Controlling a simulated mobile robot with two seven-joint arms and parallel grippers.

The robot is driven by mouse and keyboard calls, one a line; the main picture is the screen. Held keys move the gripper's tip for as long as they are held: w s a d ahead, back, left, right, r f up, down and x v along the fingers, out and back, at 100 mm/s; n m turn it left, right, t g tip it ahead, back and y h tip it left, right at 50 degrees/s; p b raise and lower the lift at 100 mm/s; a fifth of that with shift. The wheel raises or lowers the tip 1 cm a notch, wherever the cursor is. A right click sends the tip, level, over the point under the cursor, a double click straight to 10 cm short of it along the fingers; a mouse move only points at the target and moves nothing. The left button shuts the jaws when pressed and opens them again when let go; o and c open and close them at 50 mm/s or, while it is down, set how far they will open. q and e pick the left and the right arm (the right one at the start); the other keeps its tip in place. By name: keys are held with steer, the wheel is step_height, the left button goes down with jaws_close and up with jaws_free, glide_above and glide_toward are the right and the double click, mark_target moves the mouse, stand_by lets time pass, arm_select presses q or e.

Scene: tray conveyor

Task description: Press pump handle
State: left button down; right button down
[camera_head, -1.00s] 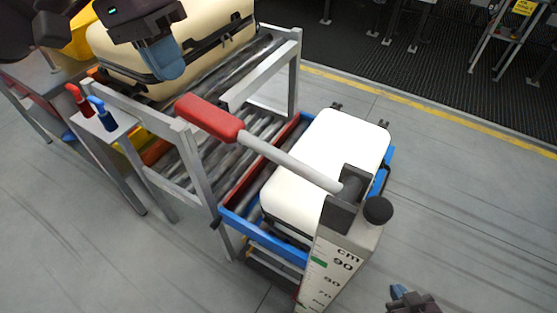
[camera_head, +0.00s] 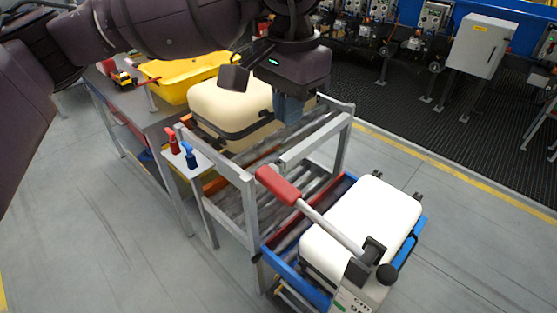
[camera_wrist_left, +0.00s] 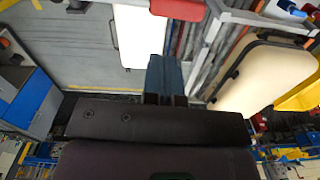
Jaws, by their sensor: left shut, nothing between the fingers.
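The pump handle (camera_head: 278,186) has a red grip on a pale lever that slopes down right to a dark pivot on a post with a cm scale (camera_head: 352,303). Its red grip also shows at the top of the left wrist view (camera_wrist_left: 178,9). My left gripper (camera_head: 289,112) is shut and empty, its blue fingers pointing down. In the head view it appears above the red grip, apart from it, in front of the cream suitcase's right end. In the wrist view the blue fingertips (camera_wrist_left: 163,62) lie below the grip, with a gap. My right gripper is out of view.
A white suitcase (camera_head: 365,225) lies on the blue-edged lift beside the lever. A cream suitcase (camera_head: 225,103) lies on the roller conveyor, whose grey frame (camera_head: 345,140) stands near the handle. Red and blue levers (camera_head: 190,157) and a yellow tray (camera_head: 190,75) are at left.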

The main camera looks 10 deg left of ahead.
mark_target(279, 182)
arm_select(q)
steer(key=shift+w+f+n+t+y, duration=0.15)
steer(key=shift+w+f+n+y, duration=0.2)
steer(key=shift+f, duration=0.3)
steer(key=shift+w+f+n+t+y, duration=0.15)
steer(key=shift+w+f+y, duration=0.25)
steer(key=shift+f, duration=0.2)
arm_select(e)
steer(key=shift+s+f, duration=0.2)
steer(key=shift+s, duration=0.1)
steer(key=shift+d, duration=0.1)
